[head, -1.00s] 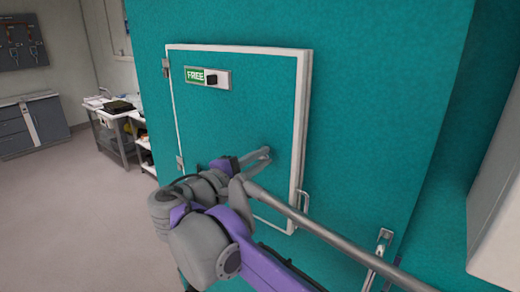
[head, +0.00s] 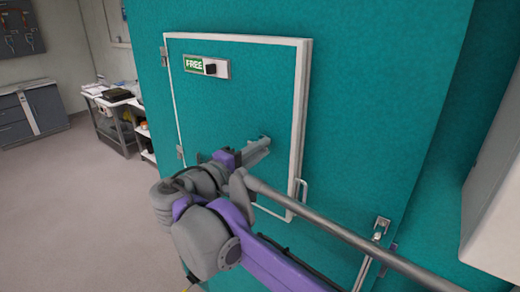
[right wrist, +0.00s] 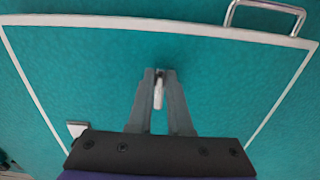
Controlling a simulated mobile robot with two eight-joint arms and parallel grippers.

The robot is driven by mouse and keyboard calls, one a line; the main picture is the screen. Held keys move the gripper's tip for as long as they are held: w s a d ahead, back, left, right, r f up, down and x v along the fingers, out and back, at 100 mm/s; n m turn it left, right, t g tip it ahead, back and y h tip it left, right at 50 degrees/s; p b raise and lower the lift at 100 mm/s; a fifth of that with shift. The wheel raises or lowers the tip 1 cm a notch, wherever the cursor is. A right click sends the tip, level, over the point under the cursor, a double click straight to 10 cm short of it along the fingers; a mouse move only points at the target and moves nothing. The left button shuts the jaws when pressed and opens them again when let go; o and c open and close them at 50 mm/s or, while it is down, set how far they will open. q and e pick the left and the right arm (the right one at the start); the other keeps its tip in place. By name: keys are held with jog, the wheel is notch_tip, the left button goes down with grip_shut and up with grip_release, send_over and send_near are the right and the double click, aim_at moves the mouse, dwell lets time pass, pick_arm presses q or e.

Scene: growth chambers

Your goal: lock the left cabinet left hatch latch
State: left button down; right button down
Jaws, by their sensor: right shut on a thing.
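The left hatch (head: 240,105) is a teal door with a white frame, closed in the teal cabinet wall. Its plate near the upper left reads FREE (head: 194,64) in green beside a black knob (head: 210,68). My right gripper (head: 264,142) is at the face of the hatch, right of and below the plate. In the right wrist view the gripper (right wrist: 159,74) is shut on a small pale piece, seemingly the latch (right wrist: 158,96); the fingers hide part of it. My left gripper is not in view.
A metal handle (head: 302,192) stands beside the hatch's lower right edge. Another metal latch-like fitting (head: 379,229) is lower right on the cabinet. A cart with items (head: 115,98) and a grey cabinet (head: 32,113) stand at the far left, with open floor (head: 70,200) before them.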

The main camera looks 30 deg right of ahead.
jog(key=c, duration=0.8)
grip_release()
jog(key=shift+c, duration=0.2)
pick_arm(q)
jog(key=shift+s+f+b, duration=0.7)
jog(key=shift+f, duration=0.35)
pick_arm(e)
jog(key=v, duration=1)
jog(key=shift+s+a, duration=0.15)
jog(key=shift+a, duration=0.2)
jog(key=shift+f, duration=0.1)
